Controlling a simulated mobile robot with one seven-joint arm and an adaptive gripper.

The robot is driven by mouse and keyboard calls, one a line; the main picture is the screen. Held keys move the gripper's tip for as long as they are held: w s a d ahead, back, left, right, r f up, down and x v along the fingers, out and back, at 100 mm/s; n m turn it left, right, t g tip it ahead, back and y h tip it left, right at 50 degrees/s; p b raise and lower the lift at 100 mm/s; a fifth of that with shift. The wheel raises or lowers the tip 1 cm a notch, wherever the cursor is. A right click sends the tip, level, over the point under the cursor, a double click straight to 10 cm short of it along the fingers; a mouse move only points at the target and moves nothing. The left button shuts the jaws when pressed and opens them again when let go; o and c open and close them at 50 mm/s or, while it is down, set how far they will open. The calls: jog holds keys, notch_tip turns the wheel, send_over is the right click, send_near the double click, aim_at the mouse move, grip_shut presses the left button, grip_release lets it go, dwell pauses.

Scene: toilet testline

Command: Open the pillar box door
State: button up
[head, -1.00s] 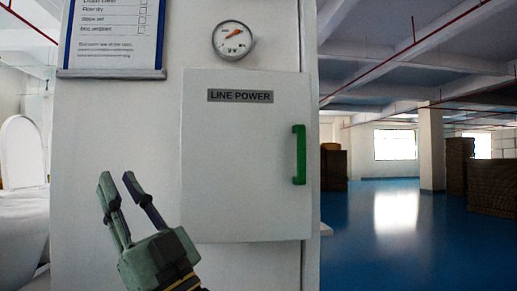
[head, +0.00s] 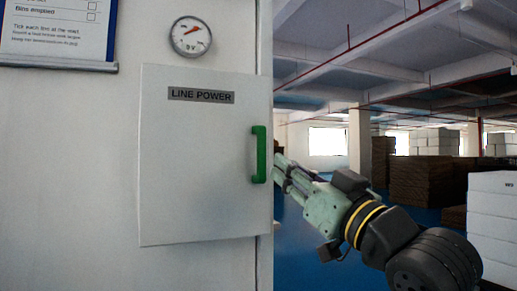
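The pillar box door (head: 195,165) is a white panel labelled LINE POWER (head: 201,95), mounted on the white pillar. It looks closed. Its green handle (head: 259,154) stands upright near the door's right edge. My gripper (head: 276,172) comes in from the right, its fingers pointing left, with the fingertips close beside the handle's lower part. The fingers look apart from each other. I cannot tell whether the tips touch the handle or sit in front of or behind it.
A pressure gauge (head: 191,36) sits above the door, and a framed checklist (head: 60,34) hangs at upper left. Stacked brown pallets (head: 416,182) and white boxes (head: 492,225) stand to the right. Blue floor lies open behind my arm.

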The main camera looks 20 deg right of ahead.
aim_at(263, 151)
jog(key=p+x, duration=0.2)
jog(key=x, duration=0.8)
jog(key=shift+c, duration=0.5)
grip_shut()
